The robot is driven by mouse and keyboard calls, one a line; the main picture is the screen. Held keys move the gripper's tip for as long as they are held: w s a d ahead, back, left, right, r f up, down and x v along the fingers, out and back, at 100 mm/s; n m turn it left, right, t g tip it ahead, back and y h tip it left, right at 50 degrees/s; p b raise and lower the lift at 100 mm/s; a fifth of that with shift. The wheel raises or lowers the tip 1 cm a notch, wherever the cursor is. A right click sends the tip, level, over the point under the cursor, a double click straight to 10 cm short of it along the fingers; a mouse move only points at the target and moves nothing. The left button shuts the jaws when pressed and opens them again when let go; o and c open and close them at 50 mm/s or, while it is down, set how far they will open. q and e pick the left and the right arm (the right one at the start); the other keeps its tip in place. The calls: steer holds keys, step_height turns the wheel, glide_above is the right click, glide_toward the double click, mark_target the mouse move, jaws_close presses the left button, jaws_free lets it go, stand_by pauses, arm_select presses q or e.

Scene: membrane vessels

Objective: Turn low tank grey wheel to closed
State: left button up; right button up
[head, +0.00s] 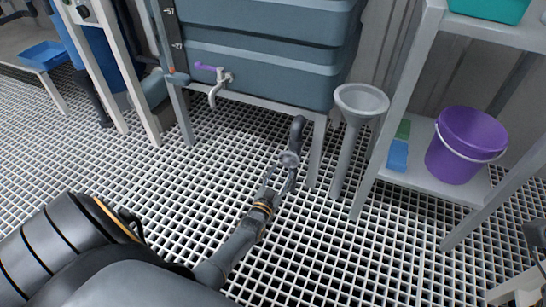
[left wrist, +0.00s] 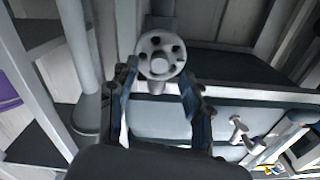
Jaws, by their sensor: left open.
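The low tank grey wheel (left wrist: 162,55) is a round light-grey handwheel with dark holes around a hub. In the left wrist view it lies straight ahead, at the tips of my left gripper (left wrist: 158,78). The two fingers are open, with the wheel in line with the gap between them; I cannot tell whether either one touches it. In the head view my left gripper (head: 282,178) reaches low below the blue-grey tank (head: 270,68), and the small grey wheel (head: 289,159) shows at its tips, on a dark pipe end. The wheel's lower part is partly hidden there.
A tap with a purple handle (head: 206,67) sticks out of the tank front. A grey funnel (head: 362,100) on a post stands just right of the wheel. A shelf at the right holds a purple bucket (head: 462,150). Open grating floor (head: 340,250) lies in front.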

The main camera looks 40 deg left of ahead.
arm_select(q)
steer(key=v, duration=0.9)
steer(key=shift+w+d, duration=0.1)
